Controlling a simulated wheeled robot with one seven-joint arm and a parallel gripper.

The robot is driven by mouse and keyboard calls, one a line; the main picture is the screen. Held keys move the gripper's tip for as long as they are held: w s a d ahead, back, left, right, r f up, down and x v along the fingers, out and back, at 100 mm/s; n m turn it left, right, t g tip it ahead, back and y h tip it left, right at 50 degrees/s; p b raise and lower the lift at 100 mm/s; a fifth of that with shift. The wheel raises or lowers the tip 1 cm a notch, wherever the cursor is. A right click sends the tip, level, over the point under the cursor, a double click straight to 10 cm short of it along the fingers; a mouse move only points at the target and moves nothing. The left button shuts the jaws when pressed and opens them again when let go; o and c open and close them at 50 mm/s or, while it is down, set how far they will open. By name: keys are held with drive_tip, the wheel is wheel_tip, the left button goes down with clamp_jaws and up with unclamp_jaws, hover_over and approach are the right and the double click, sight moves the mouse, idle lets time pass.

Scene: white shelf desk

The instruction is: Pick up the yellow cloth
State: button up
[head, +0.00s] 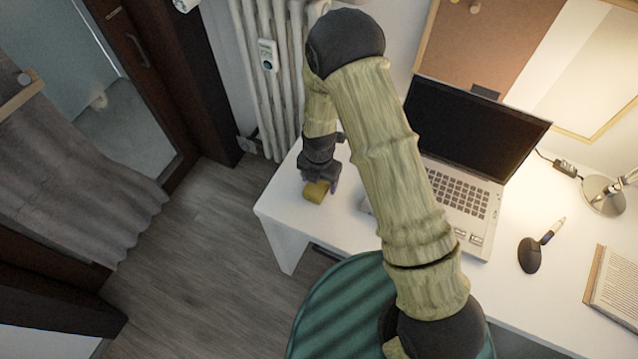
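The yellow cloth (316,192) is a small yellow lump at the left end of the white desk (283,214). My gripper (318,181) points down right at the cloth, with its fingertips at the cloth's upper edge. The fingers are small and dark in this view. I cannot tell whether they are closed around the cloth or only over it, nor whether the cloth rests on the desk or is slightly above it.
An open laptop (462,165) stands to the right, partly behind my arm. A pen holder (530,255), a lamp (604,195) and an open book (615,287) are farther right. A green chair (335,305) is in front of the desk. A radiator (265,85) stands behind.

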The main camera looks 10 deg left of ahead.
drive_tip(key=c, duration=0.7)
drive_tip(key=shift+c, duration=0.2)
wheel_tip(320, 180, up, 10)
drive_tip(key=shift+b, duration=0.35)
